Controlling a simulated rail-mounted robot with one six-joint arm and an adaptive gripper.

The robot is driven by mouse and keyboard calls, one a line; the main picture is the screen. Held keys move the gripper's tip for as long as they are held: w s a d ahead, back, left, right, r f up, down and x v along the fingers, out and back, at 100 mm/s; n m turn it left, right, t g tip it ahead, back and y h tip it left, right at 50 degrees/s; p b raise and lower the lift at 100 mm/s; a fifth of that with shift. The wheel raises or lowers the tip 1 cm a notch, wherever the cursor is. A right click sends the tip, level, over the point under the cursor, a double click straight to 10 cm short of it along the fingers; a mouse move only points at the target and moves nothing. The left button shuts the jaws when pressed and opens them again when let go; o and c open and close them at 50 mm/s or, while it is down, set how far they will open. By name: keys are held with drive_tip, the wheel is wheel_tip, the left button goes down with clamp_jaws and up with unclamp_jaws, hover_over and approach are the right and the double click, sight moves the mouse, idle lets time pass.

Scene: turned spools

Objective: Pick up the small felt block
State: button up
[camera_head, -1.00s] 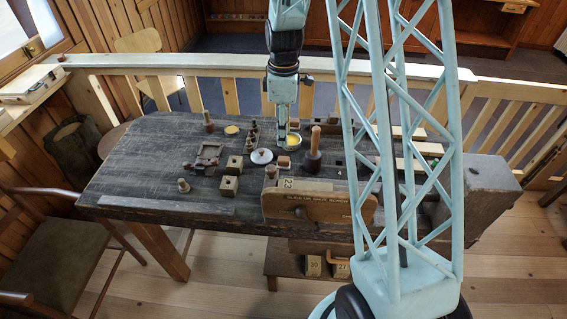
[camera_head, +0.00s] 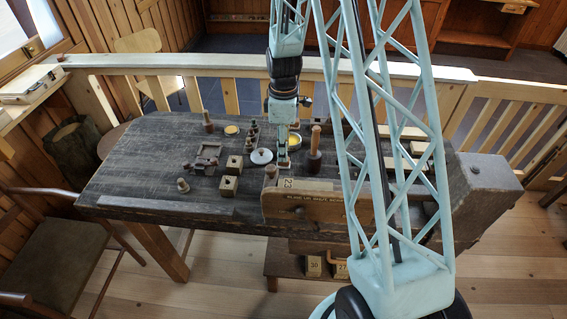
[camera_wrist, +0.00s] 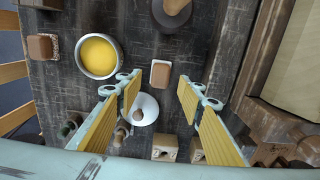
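The small felt block (camera_wrist: 160,74) is a small brownish-pink block with a pale edge. It lies on the dark bench top between the yellow-filled dish (camera_wrist: 98,56), the white round lid (camera_wrist: 143,108) and the mallet (camera_wrist: 174,10). In the head view the block (camera_head: 283,163) shows just under my gripper (camera_head: 283,153). In the wrist view my gripper (camera_wrist: 159,84) is open and empty. Its two yellow-padded fingers stand wide on either side, and the block shows between and slightly beyond the fingertips. I cannot tell the remaining height above it.
A similar brown block (camera_wrist: 41,47) lies beyond the dish. Wooden cubes (camera_head: 229,186), a dark frame-like fixture (camera_head: 206,158) and small turned pieces stand to the left. A wooden vise-like board (camera_head: 310,207) borders the bench's near side.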

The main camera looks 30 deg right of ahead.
drive_tip(key=shift+f, duration=0.1)
drive_tip(key=shift+f, duration=2.5)
drive_tip(key=shift+c, duration=0.4)
drive_tip(key=c, duration=0.8)
